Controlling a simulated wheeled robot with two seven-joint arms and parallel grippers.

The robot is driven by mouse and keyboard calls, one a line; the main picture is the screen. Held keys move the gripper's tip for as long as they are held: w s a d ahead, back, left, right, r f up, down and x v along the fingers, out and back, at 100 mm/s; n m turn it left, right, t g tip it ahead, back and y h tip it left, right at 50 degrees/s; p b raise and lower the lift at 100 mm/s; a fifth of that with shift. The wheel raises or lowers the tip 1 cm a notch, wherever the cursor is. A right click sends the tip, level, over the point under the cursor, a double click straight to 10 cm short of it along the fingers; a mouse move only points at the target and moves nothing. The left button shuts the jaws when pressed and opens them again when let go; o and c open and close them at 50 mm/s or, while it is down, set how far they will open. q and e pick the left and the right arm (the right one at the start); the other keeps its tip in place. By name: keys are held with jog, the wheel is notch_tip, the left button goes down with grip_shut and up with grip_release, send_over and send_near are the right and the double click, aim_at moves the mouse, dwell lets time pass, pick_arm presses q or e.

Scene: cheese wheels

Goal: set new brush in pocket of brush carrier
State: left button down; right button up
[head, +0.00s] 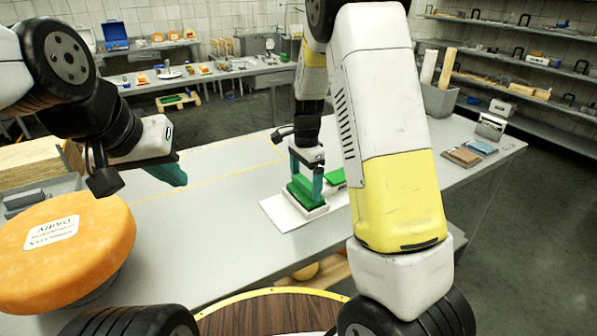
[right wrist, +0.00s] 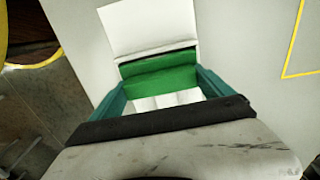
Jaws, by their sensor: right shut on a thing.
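My right gripper (head: 306,186) points down over the table with its teal fingers around a green block, seemingly the new brush (head: 300,194). In the right wrist view the green block (right wrist: 160,80) spans between the fingers of the gripper (right wrist: 160,88). A white, low brush carrier (head: 275,210) lies flat under it; its white part shows beyond the green in the wrist view (right wrist: 150,25). Whether the brush is seated in a pocket is hidden. A second green piece (head: 334,177) lies just right of the gripper. My left gripper (head: 165,170) hangs at the left, its jaw gap not visible.
A large orange cheese wheel (head: 65,255) stands at the left front. A grey bin with upright rolls (head: 437,98), brown and blue pads (head: 463,156) and a small stand (head: 491,126) are on the table's right. The table around a yellow outline (head: 215,180) is clear.

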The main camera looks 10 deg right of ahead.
aim_at(305, 181)
jog(key=o, duration=1.3)
notch_tip(305, 181, up, 12)
jog(key=s+d+r+n+t+y, duration=0.1)
jog(key=s+r+n+t, duration=0.2)
jog(key=s+n, duration=0.4)
jog(key=s+d+r+n+t+y, duration=0.1)
jog(key=s+r+n+t, duration=0.2)
jog(key=s, duration=1.4)
jog(key=shift+d+r+n, duration=0.35)
jog(key=shift+r+n, duration=1.3)
jog(key=shift+n, duration=0.25)
